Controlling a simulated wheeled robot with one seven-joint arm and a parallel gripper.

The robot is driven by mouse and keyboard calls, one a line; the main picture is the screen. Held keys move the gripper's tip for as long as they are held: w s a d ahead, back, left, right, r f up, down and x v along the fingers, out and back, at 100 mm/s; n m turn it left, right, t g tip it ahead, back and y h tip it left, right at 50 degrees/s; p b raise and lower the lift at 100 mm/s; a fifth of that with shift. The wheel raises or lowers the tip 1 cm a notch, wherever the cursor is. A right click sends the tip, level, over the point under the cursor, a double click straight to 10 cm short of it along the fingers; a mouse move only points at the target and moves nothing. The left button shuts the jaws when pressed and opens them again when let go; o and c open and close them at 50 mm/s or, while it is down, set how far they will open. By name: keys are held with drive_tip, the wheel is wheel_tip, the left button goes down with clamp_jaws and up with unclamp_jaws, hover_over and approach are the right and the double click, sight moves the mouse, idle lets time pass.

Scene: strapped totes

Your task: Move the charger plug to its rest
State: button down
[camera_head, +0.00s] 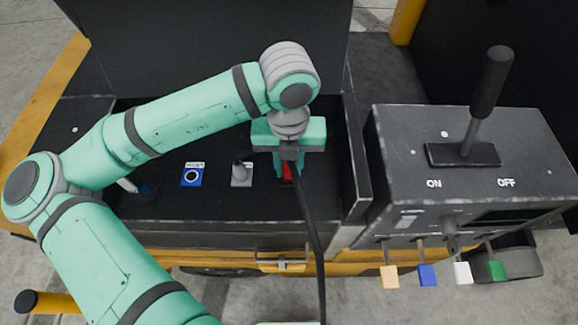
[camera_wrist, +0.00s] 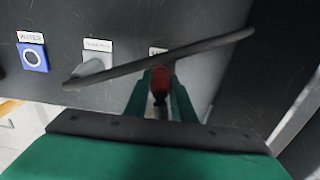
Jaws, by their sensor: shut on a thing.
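My gripper (camera_head: 287,168) points down over the right part of a black panel (camera_head: 217,208). It is shut on the red charger plug (camera_wrist: 160,80), which shows between the green fingers in the wrist view. A black cable (camera_head: 308,225) runs from the gripper down past the panel's front edge, and it crosses above the plug in the wrist view (camera_wrist: 205,48). A labelled plate lies partly hidden behind the plug and cable. I cannot tell whether the plug touches it, nor which fitting is the rest.
Left of the gripper are a grey fitting on a white-labelled plate (camera_head: 241,174) and a blue WATER socket (camera_head: 192,175). A raised wall (camera_head: 352,150) bounds the panel on the right. Beyond it stands a grey box with an ON/OFF lever (camera_head: 490,85) and several coloured tabs.

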drive_tip(key=shift+w+r, duration=0.2)
drive_tip(key=shift+r, duration=1.15)
drive_tip(key=shift+s+r, duration=0.2)
drive_tip(key=shift+r, duration=1.05)
drive_tip(key=shift+w+r, duration=0.15)
drive_tip(key=shift+r, duration=1.5)
drive_tip(key=shift+a+r, duration=0.1)
drive_tip(key=shift+r, duration=1.3)
